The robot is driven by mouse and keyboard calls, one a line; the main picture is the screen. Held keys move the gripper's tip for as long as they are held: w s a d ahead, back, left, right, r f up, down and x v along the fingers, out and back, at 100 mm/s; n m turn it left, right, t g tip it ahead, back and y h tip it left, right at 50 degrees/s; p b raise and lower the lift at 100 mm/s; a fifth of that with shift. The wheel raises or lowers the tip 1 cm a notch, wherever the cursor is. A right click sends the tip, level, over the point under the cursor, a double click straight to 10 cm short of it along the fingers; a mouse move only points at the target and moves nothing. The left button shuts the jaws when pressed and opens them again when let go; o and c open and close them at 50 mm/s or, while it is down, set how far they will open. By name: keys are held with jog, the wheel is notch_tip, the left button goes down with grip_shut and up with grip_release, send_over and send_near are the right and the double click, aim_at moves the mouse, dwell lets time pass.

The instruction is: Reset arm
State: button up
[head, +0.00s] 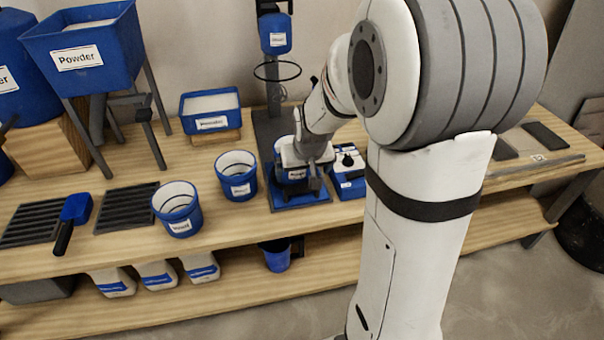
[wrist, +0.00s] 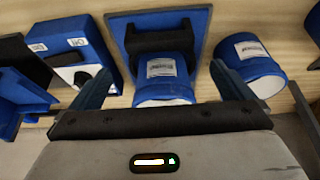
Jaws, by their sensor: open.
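My gripper (head: 307,168) is at the mixing stand in the head view, low over its blue base (head: 313,198). A blue labelled bucket (head: 293,176) stands on that base, partly hidden by my gripper. In the wrist view my gripper (wrist: 160,72) is open, its two fingers apart on either side of the labelled bucket (wrist: 165,90). Gaps show between the fingers and the bucket. The blue base (wrist: 195,25) lies beyond it. My arm reaches in from the right and hides part of the bench.
A blue box with a black knob (head: 347,168) is close to the right of the stand. Blue buckets (head: 237,178) (head: 178,212) stand to its left. A stirring ring (head: 277,70) hangs above. Black grates (head: 127,207) and a blue scoop (head: 75,210) lie left.

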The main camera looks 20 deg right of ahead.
jog(key=shift+s+r, duration=0.15)
jog(key=shift+r, duration=0.15)
